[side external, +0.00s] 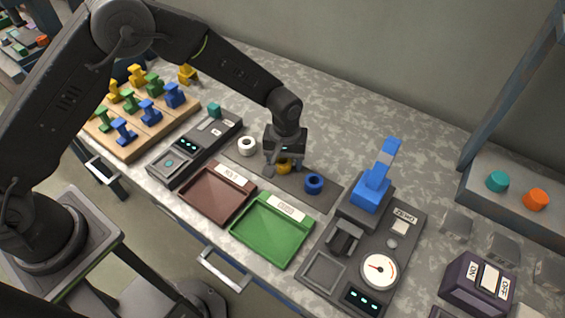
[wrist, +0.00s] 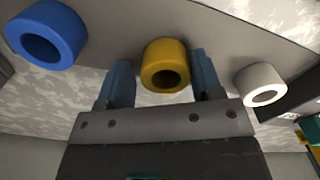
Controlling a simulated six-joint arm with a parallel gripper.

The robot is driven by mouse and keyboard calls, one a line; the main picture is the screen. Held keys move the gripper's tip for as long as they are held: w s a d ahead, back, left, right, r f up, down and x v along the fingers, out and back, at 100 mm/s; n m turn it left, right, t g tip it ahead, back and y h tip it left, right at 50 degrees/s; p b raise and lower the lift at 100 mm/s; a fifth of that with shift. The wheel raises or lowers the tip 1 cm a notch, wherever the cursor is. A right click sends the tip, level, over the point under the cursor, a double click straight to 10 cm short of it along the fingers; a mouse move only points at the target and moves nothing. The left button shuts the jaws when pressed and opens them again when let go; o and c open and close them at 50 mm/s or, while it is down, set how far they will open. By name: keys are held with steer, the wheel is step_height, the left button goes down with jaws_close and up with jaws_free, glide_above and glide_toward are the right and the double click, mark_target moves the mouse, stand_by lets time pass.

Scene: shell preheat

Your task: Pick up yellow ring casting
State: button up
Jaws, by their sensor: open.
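The yellow ring casting (wrist: 163,56) stands on a dark grey strip between a white ring and a blue ring. In the side external view the yellow ring (side external: 283,168) is partly hidden by my gripper (side external: 283,166). In the wrist view my gripper (wrist: 164,80) is open, with one blue-grey finger on each side of the yellow ring and a gap on both sides. Whether the fingers reach low enough around the ring is hard to tell.
The blue ring (side external: 314,183) and white ring (side external: 247,146) stand close on either side. A brown tray (side external: 203,214) and a green tray (side external: 262,247) lie in front. A press with a blue lever (side external: 372,190) and gauge is at the right. A board with several coloured pieces (side external: 150,138) is at the left.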

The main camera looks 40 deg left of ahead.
steer(key=c, duration=0.7)
steer(key=shift+c, duration=0.4)
steer(key=shift+r, duration=0.15)
